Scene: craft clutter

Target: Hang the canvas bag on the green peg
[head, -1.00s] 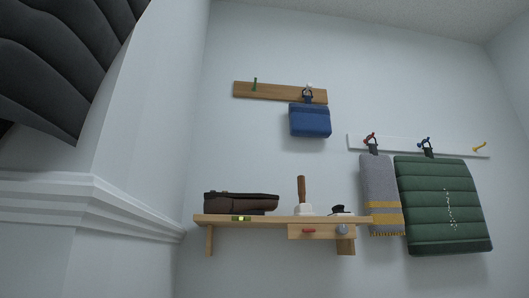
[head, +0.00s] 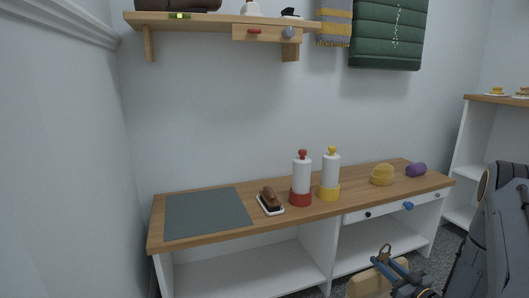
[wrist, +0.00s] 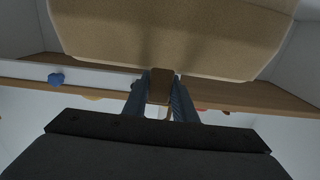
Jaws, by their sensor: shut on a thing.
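The tan canvas bag (head: 364,286) is at the bottom edge of the head view, partly cut off. It also fills the top of the wrist view (wrist: 170,38). My gripper (head: 384,262) has its blue fingers shut on the bag's brown strap or loop, which shows between the fingers in the wrist view (wrist: 160,86). The bag is held in front of the low bench. The green peg is out of view in both current frames.
The wooden bench (head: 275,218) carries a grey mat (head: 207,211), a brush (head: 270,201), red and yellow bottles (head: 302,178), a yellow ball-like item (head: 382,175) and a purple roll (head: 416,170). A wall shelf (head: 190,20) and the green quilted item (head: 388,35) are above. The wall between is clear.

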